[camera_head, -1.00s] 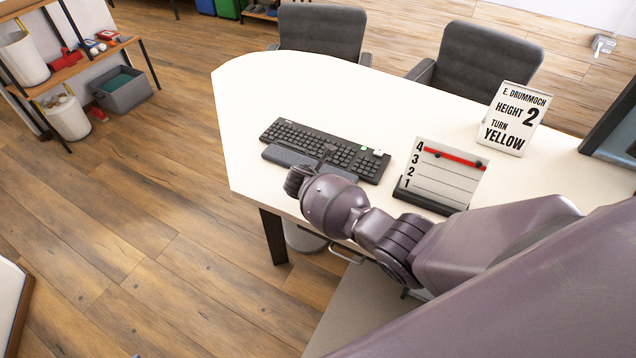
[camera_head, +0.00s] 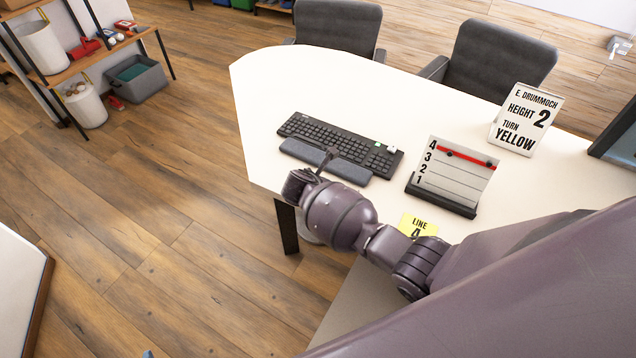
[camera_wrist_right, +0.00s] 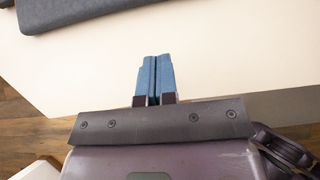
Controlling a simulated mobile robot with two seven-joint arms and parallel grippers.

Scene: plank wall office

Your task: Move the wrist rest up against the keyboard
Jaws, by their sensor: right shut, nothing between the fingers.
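The black keyboard (camera_head: 338,138) lies on the white desk. The dark grey-blue wrist rest (camera_head: 350,171) lies along its near long side; whether they touch or a narrow gap remains, I cannot tell. My right gripper (camera_head: 330,153) is shut and empty, on the near side of the wrist rest and partly covering it in the head view. In the right wrist view its blue fingers (camera_wrist_right: 154,78) are together over bare desktop, apart from the wrist rest (camera_wrist_right: 75,14) at the upper left.
A stand with a red bar (camera_head: 450,172) is right of the keyboard. A yellow LINE card (camera_head: 413,223) lies near the desk's front edge, beside my arm. A sign (camera_head: 524,120) stands farther back. The desk (camera_head: 285,85) is clear behind the keyboard.

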